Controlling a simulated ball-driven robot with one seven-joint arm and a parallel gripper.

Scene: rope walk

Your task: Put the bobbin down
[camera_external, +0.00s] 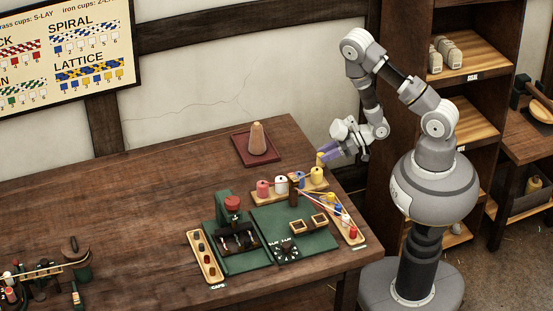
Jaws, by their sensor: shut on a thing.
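My gripper (327,154) is over the right end of the table, its fingers shut on a small yellow bobbin (320,159). The held bobbin is just above a wooden bobbin stand (304,195). On the stand are a pink bobbin (263,188), a white bobbin (281,183), a bobbin with blue on it (299,179) and a yellow bobbin (317,176). The held bobbin looks apart from the yellow one below it, but the gap is hard to judge. The fingers hide part of it.
A tan cone (257,139) stands on a dark red tray (240,146) behind. Green machine plates (300,246) lie in front, with a red knob (232,203) and a slanted rack of coloured bobbins (344,224). The table's left middle (120,215) is clear.

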